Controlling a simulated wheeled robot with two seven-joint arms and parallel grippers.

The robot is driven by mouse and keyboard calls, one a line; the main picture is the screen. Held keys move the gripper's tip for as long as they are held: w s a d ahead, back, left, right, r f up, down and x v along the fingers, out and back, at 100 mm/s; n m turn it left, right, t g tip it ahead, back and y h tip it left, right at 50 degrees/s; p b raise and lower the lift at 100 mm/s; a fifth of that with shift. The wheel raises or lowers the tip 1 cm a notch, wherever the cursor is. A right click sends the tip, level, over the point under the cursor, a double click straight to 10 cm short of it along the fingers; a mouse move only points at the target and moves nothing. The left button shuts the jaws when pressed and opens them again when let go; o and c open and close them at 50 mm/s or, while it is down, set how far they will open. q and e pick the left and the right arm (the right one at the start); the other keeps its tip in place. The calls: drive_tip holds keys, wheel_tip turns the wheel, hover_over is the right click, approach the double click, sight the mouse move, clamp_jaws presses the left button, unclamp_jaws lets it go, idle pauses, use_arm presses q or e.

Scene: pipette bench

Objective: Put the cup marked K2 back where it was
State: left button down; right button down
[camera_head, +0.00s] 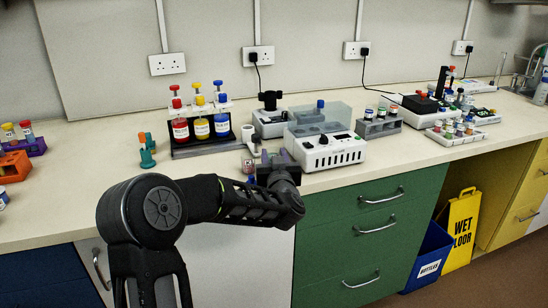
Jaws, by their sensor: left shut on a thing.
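My left gripper (268,160) is at the front edge of the counter, just in front of the white machine. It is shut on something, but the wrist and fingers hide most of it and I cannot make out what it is. A small labelled item (248,167) shows just left of the gripper; I cannot tell whether the fingers touch it. Several small labelled cups (382,112) stand in a grey rack (378,127) right of the machine. No marking K2 is legible at this size. My right gripper is not in view.
A white machine (333,152) with a clear lid stands behind the gripper. A dark rack (205,147) holds red, yellow and blue bottles. A teal stand (147,150) is left of it. An orange rack (14,166) is far left. The counter between is clear.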

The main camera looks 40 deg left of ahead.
use_arm(q)
drive_tip(key=c, duration=0.9)
unclamp_jaws()
drive_tip(key=shift+f, duration=0.1)
drive_tip(key=shift+d, duration=0.1)
drive_tip(key=v, duration=1.2)
drive_tip(key=shift+b, duration=0.3)
